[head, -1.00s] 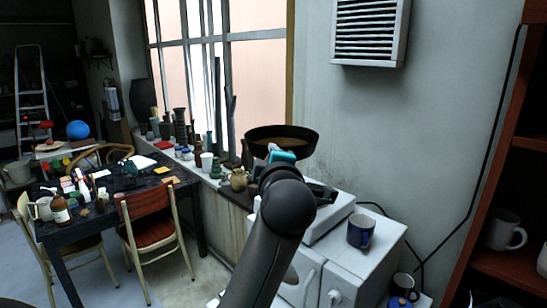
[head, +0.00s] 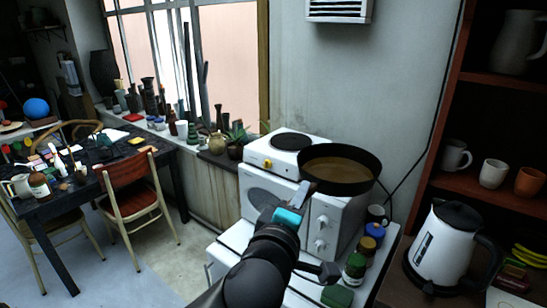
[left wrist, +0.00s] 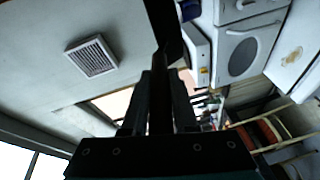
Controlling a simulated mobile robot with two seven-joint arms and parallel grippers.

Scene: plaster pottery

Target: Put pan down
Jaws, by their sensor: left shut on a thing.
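The pan (head: 340,172) is dark and round with a brownish inside. It is upright in the head view and overlaps the right part of the white stove top (head: 268,151). I cannot tell whether it touches the top. My left gripper (head: 301,198) is shut on the pan's handle, on the near side of the pan. In the left wrist view the dark handle (left wrist: 160,105) runs between the two fingers (left wrist: 160,92), and part of the dark pan shows at the top. My right gripper is not in view.
A dark round hotplate (head: 291,141) on the stove's left is bare. Jars (head: 355,266) and a dark mug (head: 376,215) stand on the white counter right of the stove. A kettle (head: 445,245) and shelf cups (head: 493,173) are farther right. A potted plant (head: 237,143) stands left.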

